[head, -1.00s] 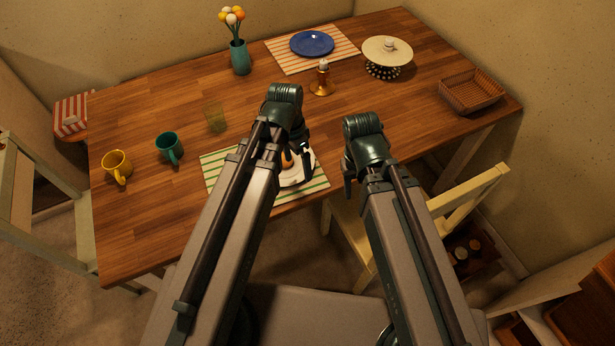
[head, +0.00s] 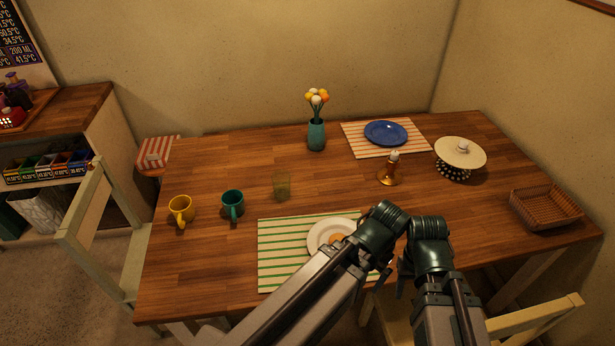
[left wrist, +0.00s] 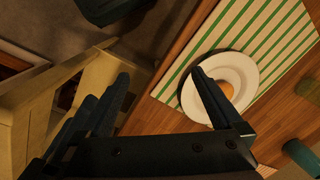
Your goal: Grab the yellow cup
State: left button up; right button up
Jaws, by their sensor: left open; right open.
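The yellow cup (head: 181,209) stands upright near the left end of the wooden table (head: 215,270) in the head view. Its handle points toward the front. It does not show in the left wrist view. My left gripper (left wrist: 160,75) is open and empty, near the table's front edge beside the white plate, well to the right of the cup. My right gripper (head: 403,284) is open at the front edge, farther right; its fingers are partly hidden by the wrist.
A teal cup (head: 232,204) and a green glass (head: 282,186) stand right of the yellow cup. A white plate (head: 318,240) with food lies on a striped mat (head: 285,270). A vase (head: 316,135) stands behind. Chairs stand at the left (head: 95,225) and front right (head: 535,325).

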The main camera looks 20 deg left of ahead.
aim_at(182, 206)
jog(key=u, duration=1.9)
jog(key=j+z, duration=0.85)
jog(key=j, duration=0.2)
jog(key=k+j+z, duration=0.15)
jog(key=j+z, duration=0.3)
